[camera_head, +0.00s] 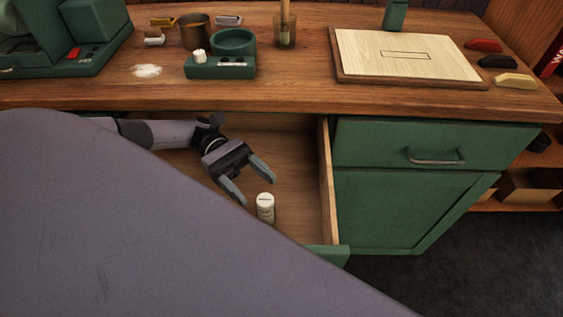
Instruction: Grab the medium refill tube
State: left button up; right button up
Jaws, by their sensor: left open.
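A small white-capped tube (265,208) with a pale label stands upright in the open drawer (300,190) under the wooden counter. I cannot tell its size from the label. My left gripper (250,186) reaches into the drawer from the left. Its two fingers are apart and empty, pointing down and right. The tube is just beyond the fingertips in the picture; I see no contact. My right gripper is not in view. A large grey-purple surface in the foreground hides the drawer's left and front parts.
The drawer's right wall (329,190) and the counter edge (280,104) bound the arm. A green cabinet (410,205) is to the right. On the counter are a green machine (218,67), a brown cup (195,32) and a pale wood board (405,55).

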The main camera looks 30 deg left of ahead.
aim_at(271, 207)
pick_arm(q)
jog(key=shift+s+d, duration=0.1)
jog(key=shift+d, duration=0.15)
jog(key=x, duration=0.1)
jog(key=p+x, duration=0.1)
jog(key=x, duration=0.1)
jog(key=p+x, duration=0.1)
jog(key=x, duration=0.1)
jog(key=shift+s, duration=0.3)
jog(key=shift+s+d+f, duration=0.1)
jog(key=shift+d, duration=0.45)
jog(key=c, duration=1.1)
